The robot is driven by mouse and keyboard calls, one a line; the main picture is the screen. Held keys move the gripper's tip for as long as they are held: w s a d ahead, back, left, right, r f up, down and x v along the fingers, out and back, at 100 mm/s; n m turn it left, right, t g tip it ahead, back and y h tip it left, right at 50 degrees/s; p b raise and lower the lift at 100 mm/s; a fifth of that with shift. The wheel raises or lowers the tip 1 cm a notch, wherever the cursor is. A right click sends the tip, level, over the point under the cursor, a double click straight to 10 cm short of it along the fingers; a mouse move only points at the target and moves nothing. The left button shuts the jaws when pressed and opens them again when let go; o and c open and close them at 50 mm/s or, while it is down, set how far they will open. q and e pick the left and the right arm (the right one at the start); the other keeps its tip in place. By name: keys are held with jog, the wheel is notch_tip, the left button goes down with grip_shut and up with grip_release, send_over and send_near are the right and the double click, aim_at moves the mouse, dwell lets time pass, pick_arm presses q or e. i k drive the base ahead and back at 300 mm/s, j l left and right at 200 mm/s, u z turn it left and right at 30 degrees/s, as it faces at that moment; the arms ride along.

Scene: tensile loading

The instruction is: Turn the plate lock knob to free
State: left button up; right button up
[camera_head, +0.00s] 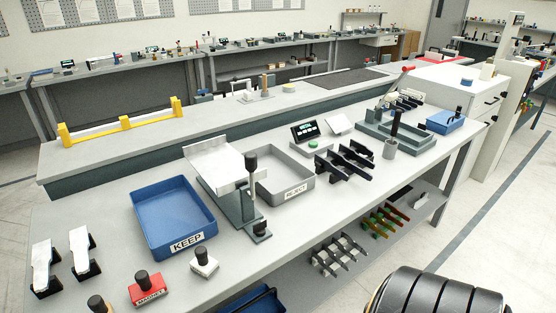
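A pale tilted plate (212,158) stands on a grey stand (228,203) on the workbench, between the blue KEEP tray and the grey REJECT tray. A tall black knob (251,163) rises at the plate's right edge. A smaller black knob (260,227) sits low at the front foot of the same stand. I cannot tell which of these is the plate lock knob, or whether it is at lock or free; no marking is readable. Neither of my grippers shows in the head view.
The blue KEEP tray (168,238) and grey REJECT tray (299,187) flank the stand. A red MAGNET block (147,290) and a white block (204,263), both with dark knobs, sit at the front. Black racks (346,162) stand to the right. The front middle of the bench is clear.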

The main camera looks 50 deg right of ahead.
aim_at(259, 228)
jog(key=z, duration=1.2)
jog(key=i+l+u, duration=0.2)
jog(key=i+l, duration=0.15)
jog(key=l, duration=0.15)
jog(key=k, duration=0.65)
